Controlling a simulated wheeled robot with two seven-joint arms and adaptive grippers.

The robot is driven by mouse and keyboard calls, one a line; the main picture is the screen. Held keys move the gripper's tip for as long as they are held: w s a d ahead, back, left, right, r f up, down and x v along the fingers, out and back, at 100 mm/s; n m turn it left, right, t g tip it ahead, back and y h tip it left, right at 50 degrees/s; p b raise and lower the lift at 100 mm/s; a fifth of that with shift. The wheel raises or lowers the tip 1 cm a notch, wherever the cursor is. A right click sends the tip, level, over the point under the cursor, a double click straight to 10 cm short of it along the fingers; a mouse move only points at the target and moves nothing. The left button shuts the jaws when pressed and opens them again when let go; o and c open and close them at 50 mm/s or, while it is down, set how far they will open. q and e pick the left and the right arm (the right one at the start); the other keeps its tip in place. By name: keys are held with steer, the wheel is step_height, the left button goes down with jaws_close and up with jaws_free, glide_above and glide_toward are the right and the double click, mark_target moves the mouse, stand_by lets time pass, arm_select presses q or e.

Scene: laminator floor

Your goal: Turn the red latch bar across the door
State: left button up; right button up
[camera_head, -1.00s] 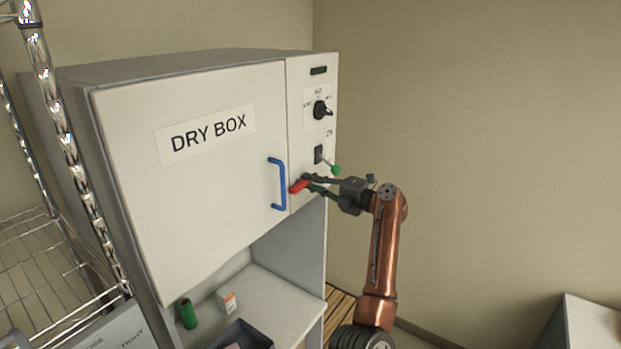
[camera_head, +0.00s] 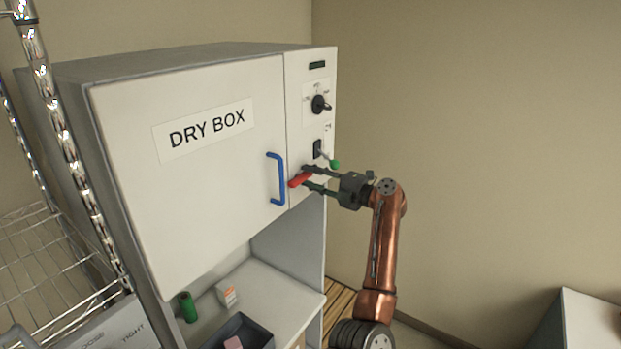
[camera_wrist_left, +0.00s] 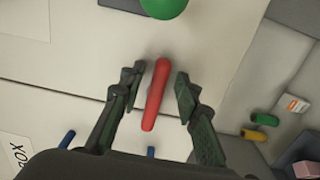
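The red latch bar (camera_head: 301,178) sits on the narrow panel right of the dry box door (camera_head: 200,190), its near end by the seam beside the blue handle (camera_head: 280,180). My left gripper (camera_head: 308,179) reaches it from the right. In the left wrist view the bar (camera_wrist_left: 155,95) lies between the two fingers of the left gripper (camera_wrist_left: 157,90), with a gap visible on both sides. The gripper is open and around the bar. The far end of the bar is partly hidden by a finger in the head view. My right gripper is not in view.
A lever with a green ball (camera_head: 335,164) sticks out just above the gripper, with a black knob (camera_head: 320,104) higher up. A shelf below holds a green cylinder (camera_head: 188,307), a small white box (camera_head: 228,294) and a dark tray (camera_head: 262,336). A wire rack (camera_head: 55,262) stands left.

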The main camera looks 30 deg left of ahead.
arm_select(q)
steer(key=shift+s+a, duration=0.1)
steer(key=d, duration=1.2)
steer(key=shift+s, duration=0.45)
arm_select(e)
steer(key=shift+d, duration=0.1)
